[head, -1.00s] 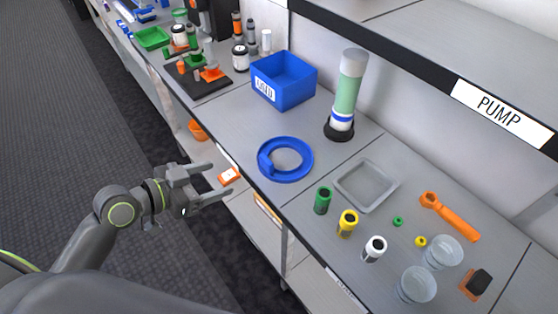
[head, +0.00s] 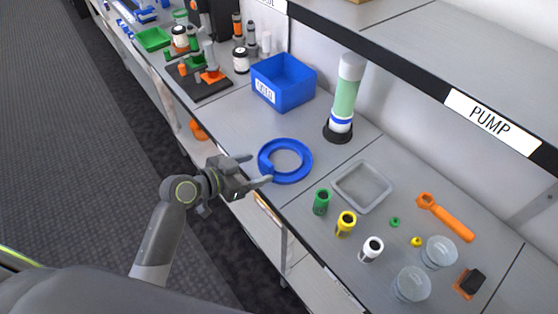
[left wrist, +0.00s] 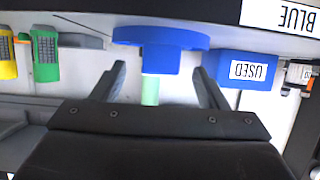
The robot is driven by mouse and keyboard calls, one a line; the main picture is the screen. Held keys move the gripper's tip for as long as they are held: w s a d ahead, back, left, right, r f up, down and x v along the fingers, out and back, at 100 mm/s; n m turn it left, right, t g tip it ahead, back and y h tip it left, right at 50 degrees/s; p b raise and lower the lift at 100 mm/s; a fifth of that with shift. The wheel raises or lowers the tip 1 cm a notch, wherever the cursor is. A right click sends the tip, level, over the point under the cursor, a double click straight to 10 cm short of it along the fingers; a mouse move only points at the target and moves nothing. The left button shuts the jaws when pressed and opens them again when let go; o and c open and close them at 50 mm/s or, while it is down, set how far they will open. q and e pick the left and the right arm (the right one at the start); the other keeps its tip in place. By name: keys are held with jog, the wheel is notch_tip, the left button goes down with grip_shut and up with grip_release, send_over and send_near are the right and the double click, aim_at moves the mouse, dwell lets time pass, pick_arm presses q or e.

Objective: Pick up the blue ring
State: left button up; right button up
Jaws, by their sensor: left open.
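The blue ring (head: 300,172) lies flat on the grey bench near its front edge, with a raised block on its left side. It also shows in the left wrist view (left wrist: 165,38), edge on, beyond the fingers. My left gripper (head: 257,170) is open and empty at the bench's front edge, just left of the ring. In the left wrist view its two fingers (left wrist: 163,85) stand apart, with the ring ahead of them and not between them. Whether a fingertip touches the ring cannot be told. My right gripper is not in view.
A blue bin (head: 296,84) stands behind the ring, and a green cylinder (head: 345,98) on a black base stands behind right. A grey tray (head: 389,199) and green (head: 321,203), yellow (head: 345,224) and white (head: 371,249) small bottles are to the right. A shelf overhangs the back.

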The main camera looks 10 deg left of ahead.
aim_at(264, 164)
pick_arm(q)
jog(key=p+x, duration=0.1)
jog(key=x, duration=0.2)
jog(key=shift+w+d+r, duration=0.1)
jog(key=shift+w+r, duration=0.05)
jog(key=shift+w, duration=0.1)
jog(key=shift+w+d+f, duration=0.35)
jog(key=shift+w, duration=0.15)
jog(key=c, duration=1.1)
